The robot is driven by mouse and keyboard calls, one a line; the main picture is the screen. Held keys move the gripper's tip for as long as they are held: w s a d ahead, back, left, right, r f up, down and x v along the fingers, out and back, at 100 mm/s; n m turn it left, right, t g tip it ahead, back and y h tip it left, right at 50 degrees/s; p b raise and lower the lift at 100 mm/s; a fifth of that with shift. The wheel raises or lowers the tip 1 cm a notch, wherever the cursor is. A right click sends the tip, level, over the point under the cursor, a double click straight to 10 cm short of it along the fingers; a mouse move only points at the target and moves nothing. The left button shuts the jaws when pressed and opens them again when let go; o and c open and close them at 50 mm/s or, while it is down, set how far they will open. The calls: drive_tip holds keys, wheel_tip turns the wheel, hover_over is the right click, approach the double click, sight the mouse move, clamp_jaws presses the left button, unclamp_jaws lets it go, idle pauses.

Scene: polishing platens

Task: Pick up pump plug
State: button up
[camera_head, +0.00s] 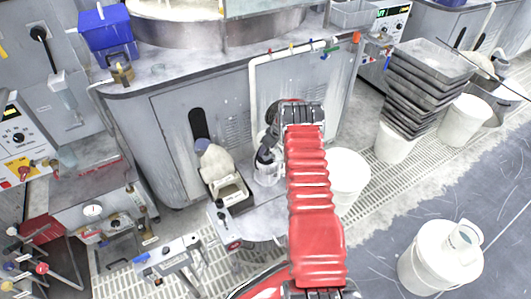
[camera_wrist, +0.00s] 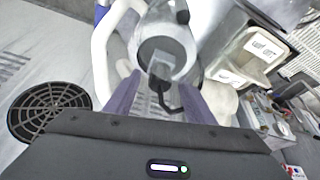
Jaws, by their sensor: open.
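What looks like the pump plug (camera_wrist: 160,68), a small dark-grey block with a black cable, shows in the wrist view against a clear rounded container. My gripper (camera_wrist: 160,95) is open, with its purple fingers on either side of the plug in that picture. I cannot tell how far beyond the fingertips the plug lies, and no contact is visible. In the head view, the clear container (camera_head: 268,172) with a black top stands on a small grey stand left of my red arm. My arm's end hides part of the area, and the fingers are not clear there.
A white bucket (camera_head: 347,175) stands close to the right of my arm. A white pipe (camera_head: 252,85) runs along the grey cabinet (camera_head: 175,135). Stacked grey trays (camera_head: 420,85) stand farther right. A round floor drain shows in the wrist view (camera_wrist: 48,108).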

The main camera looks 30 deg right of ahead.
drive_tip(key=shift+c, duration=0.5)
clamp_jaws()
idle(0.4)
